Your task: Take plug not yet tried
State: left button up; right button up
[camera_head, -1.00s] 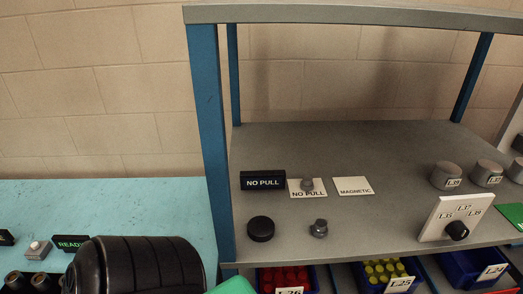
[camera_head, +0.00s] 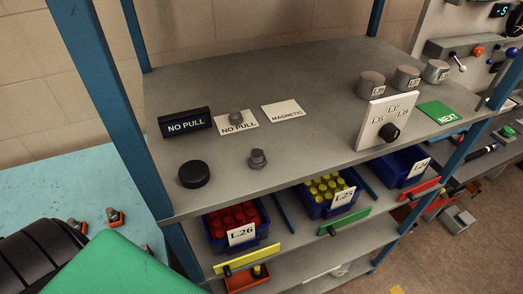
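One grey plug (camera_head: 235,118) stands on the white "NO PULL" card (camera_head: 240,128) on the upper shelf. A second grey plug (camera_head: 257,159) stands on the bare shelf in front of it, nearer the front edge. A white "MAGNETIC" card (camera_head: 283,111) lies to the right of the first card with nothing on it. A black "NO PULL" block (camera_head: 185,122) stands to the left. A black round disc (camera_head: 194,174) lies in front of that block. Neither of my grippers is in view.
A dial panel (camera_head: 375,122), several grey cylinders and a green "NEXT" card (camera_head: 439,112) are at the shelf's right. Blue bins of red (camera_head: 234,218) and yellow (camera_head: 326,187) pieces sit below. A blue post (camera_head: 108,95) stands left. Bare shelf lies behind the cards.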

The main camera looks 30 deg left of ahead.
aim_at(257, 160)
jog(key=l+u, duration=0.2)
jog(key=u, duration=0.25)
jog(key=i+l+u, duration=0.1)
jog(key=l+u, duration=0.15)
jog(key=u, duration=0.2)
jog(key=l+u, duration=0.25)
jog(key=u, duration=0.2)
